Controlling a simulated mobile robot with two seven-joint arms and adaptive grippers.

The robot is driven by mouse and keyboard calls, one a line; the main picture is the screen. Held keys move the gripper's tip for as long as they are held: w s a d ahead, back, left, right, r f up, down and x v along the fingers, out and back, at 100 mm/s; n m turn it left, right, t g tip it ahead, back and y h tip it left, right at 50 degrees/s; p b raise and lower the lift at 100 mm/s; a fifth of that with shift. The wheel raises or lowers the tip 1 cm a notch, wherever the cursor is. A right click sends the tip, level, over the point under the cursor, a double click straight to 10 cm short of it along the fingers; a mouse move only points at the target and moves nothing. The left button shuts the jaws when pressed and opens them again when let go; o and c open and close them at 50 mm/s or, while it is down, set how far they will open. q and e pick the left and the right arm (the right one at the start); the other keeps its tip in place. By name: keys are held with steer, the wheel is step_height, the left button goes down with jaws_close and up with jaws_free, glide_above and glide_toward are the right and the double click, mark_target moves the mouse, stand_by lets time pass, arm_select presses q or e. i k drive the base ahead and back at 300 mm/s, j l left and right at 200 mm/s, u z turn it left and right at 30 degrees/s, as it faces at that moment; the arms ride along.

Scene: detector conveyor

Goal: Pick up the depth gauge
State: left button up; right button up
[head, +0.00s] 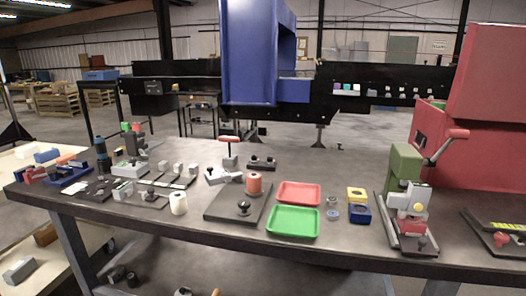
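I cannot tell for sure which item is the depth gauge. One candidate is the upright tool with a red crossbar (230,139) near the back middle of the dark workbench (330,158). Small grey angled pieces (215,176) lie just in front of it, partly overlapping its foot in the picture. Neither my left nor my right gripper is in view, and nothing is seen touching the tools.
A red tray (299,193) and a green tray (293,221) lie centre-right. A dark plate (225,207) bears a black knob and red cylinder. A green press (404,165) stands right, beside a red machine (485,150). A blue detector arch (249,60) stands behind. Small parts crowd the left.

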mark_target(420, 192)
steer(key=i+l+z, duration=0.3)
steer(key=z, duration=0.2)
steer(key=i+l+z, duration=0.2)
steer(key=z, duration=0.25)
steer(key=i, duration=0.1)
